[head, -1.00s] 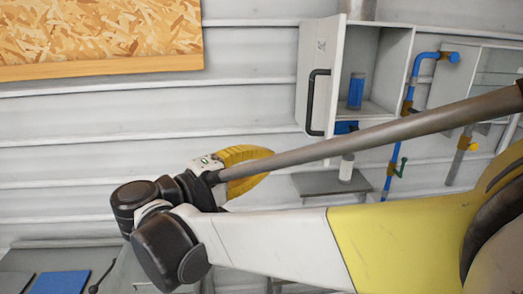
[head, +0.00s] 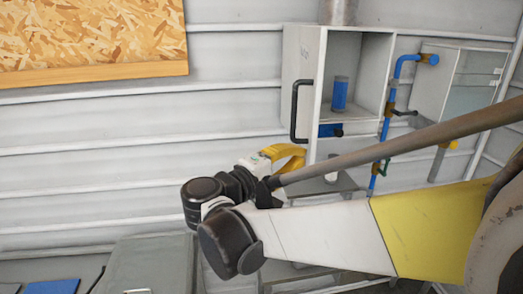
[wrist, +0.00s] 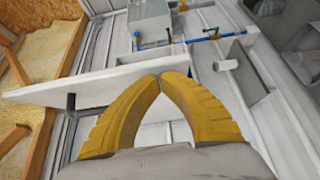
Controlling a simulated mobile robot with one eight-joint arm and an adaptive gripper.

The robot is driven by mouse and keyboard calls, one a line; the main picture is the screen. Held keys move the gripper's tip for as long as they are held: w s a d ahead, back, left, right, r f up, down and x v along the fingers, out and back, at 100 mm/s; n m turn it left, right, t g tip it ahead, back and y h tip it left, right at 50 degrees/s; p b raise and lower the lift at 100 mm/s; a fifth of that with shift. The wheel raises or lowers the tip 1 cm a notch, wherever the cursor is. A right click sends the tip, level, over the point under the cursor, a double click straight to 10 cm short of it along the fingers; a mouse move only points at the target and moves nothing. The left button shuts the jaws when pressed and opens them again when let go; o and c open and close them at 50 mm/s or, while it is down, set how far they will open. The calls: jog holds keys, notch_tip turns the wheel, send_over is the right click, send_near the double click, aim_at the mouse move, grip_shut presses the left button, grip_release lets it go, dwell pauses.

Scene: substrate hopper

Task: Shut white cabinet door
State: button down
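The white cabinet (head: 366,122) hangs on the wall in the head view. Its door (head: 304,75) stands open at the left, swung out, with a black handle (head: 295,112). A blue cylinder (head: 340,93) stands inside the cabinet. In the wrist view the door (wrist: 105,88) is a white panel reaching left, with its handle (wrist: 71,112) below it. My gripper (head: 298,152) has yellow fingers near the door's lower end. In the wrist view my gripper (wrist: 160,76) is shut and empty, its fingertips meeting in front of the door's right part. I cannot tell whether they touch it.
Blue pipes (head: 387,115) with valves run right of the cabinet. Another grey cabinet (head: 450,85) is farther right. A wood-chip board (head: 90,35) hangs at the left. A grey box (head: 148,268) is below at the left. The wall left of the door is clear.

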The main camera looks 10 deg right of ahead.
jog(key=shift+s, duration=0.1)
jog(key=shift+s+d, duration=0.1)
jog(key=shift+d, duration=0.3)
jog(key=w+d+n+t+y+b, duration=0.1)
jog(key=w+d+n+t+y, duration=0.1)
jog(key=d, duration=1.3)
jog(key=w+d+n+t+y+b, duration=0.1)
jog(key=w+d+t+b, duration=0.1)
jog(key=d, duration=1.2)
jog(key=w+d+n+t+y, duration=0.1)
jog(key=w+d+n+y, duration=0.1)
jog(key=w+d, duration=0.3)
jog(key=w+d+n+t+y+b, duration=0.1)
jog(key=w+d+y, duration=0.3)
jog(key=w, duration=0.9)
jog(key=w+d+n+t+y, duration=0.2)
jog(key=w+d, duration=0.4)
jog(key=w, duration=0.3)
jog(key=shift+w+d+n+y, duration=0.3)
jog(key=shift+n+y, duration=0.3)
jog(key=shift+n, duration=0.2)
jog(key=shift+b, duration=0.3)
